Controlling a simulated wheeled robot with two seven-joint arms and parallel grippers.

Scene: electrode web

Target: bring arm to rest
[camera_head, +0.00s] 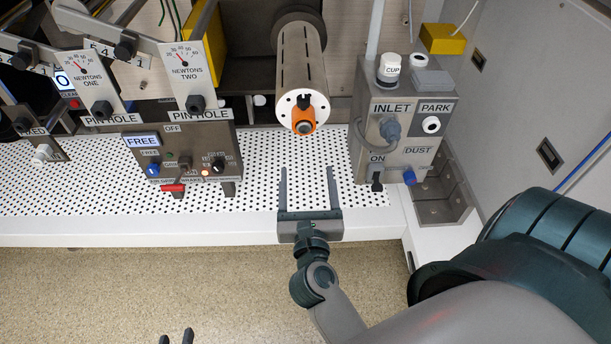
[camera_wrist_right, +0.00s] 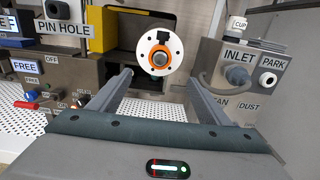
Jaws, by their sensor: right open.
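My right gripper (camera_head: 308,170) is open and empty over the front edge of the white perforated bench, with its two fingers pointing away from me. In the right wrist view its fingers (camera_wrist_right: 158,78) stand wide apart, with the round white end of the slotted cylinder (camera_wrist_right: 160,50) beyond them. Nothing is between the fingers. My left gripper (camera_head: 175,338) shows only as two dark fingertips at the bottom edge of the head view, apart, with floor seen between them. The rest of the left arm is out of view.
The slotted cylinder (camera_head: 302,75) with an orange ring hangs over the bench. The INLET/PARK box (camera_head: 405,125) stands to its right. A control box marked FREE (camera_head: 190,155) and two NEWTONS gauges stand left. The perforated bench top (camera_head: 80,190) is clear near its front.

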